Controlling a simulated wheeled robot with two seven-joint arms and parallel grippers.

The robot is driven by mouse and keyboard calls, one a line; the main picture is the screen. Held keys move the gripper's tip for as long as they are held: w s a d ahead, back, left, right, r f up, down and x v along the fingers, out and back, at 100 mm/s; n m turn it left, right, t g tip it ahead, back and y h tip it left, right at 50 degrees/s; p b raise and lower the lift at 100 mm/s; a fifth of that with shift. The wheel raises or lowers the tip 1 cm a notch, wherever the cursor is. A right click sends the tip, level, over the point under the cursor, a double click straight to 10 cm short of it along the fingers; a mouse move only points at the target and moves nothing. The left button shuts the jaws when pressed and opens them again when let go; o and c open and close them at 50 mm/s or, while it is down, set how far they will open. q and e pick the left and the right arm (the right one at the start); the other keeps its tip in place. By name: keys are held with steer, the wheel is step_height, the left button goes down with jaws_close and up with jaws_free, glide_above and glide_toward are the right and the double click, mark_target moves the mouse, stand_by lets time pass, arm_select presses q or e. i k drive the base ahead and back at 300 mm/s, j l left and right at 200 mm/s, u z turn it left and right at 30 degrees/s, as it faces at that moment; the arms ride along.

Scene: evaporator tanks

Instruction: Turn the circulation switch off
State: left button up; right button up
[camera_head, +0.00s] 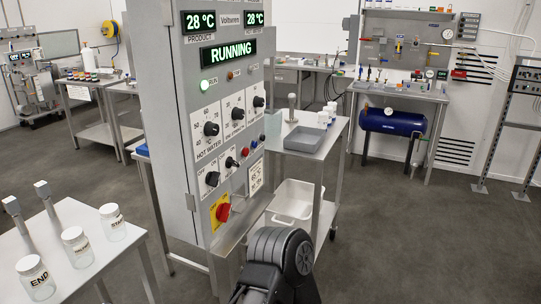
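The tall grey control cabinet (178,130) stands left of centre, its front panel turned partly to the right. Low on the panel, a black rotary switch (212,178) and a smaller black switch (231,162) sit on white plates with small lettering. I cannot read which one is the circulation switch, nor its exact position. Above them are several black dial knobs, including one marked hot water (211,128). The display (228,52) reads RUNNING and the green RUN lamp (204,85) is lit. A dark arm link of mine rises at the bottom centre. Neither gripper can be seen.
A red emergency knob (223,212) on yellow sits below the switches. A steel cart with a grey tray (304,139) and white bin (294,203) stands right of the cabinet. A table with labelled jars (76,246) is at lower left. Open floor lies at right.

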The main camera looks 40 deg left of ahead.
mark_target(212, 178)
steer(key=i, duration=3.25)
steer(key=u, duration=3.7)
